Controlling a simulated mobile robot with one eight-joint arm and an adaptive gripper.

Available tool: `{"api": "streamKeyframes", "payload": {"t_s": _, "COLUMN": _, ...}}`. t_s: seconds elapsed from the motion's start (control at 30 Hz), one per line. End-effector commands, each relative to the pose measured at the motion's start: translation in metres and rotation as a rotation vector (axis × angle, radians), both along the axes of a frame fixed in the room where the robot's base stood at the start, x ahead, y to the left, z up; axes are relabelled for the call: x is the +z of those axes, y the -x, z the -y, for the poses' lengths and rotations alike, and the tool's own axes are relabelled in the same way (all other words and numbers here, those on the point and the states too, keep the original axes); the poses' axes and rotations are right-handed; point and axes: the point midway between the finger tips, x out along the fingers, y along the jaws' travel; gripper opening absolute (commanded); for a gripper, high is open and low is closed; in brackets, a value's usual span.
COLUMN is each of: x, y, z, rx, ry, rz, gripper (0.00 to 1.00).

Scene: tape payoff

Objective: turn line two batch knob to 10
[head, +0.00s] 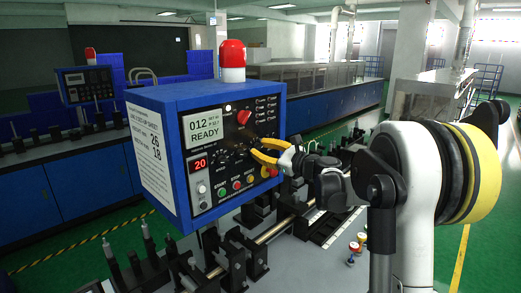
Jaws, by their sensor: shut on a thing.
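A blue control box (190,101) with a dark front panel stands in the middle of the head view. Its screen (206,127) reads "012" and "READY", with small text that I cannot read surely. A small red display (200,164) below reads "20". My gripper (256,148) reaches in from the right, its yellow fingers at the right half of the panel. They are shut around a knob there, which the fingers mostly hide. I cannot read its pointer or scale, nor a line number on the box.
A red knob (244,117) sits above my fingers, and several coloured buttons (237,186) sit below. A white setup sheet (150,150) is on the box's left side. A red lamp (232,60) tops it. Another control panel (86,84) stands behind left. Rails and black brackets (245,250) lie below.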

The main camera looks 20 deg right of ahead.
Motion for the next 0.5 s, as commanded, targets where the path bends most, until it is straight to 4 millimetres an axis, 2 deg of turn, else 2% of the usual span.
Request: {"api": "streamKeyframes", "payload": {"t_s": 0.5, "x": 0.0000, "y": 0.0000, "z": 0.0001, "rx": 0.000, "ry": 0.440, "rz": 0.181, "gripper": 0.00}}
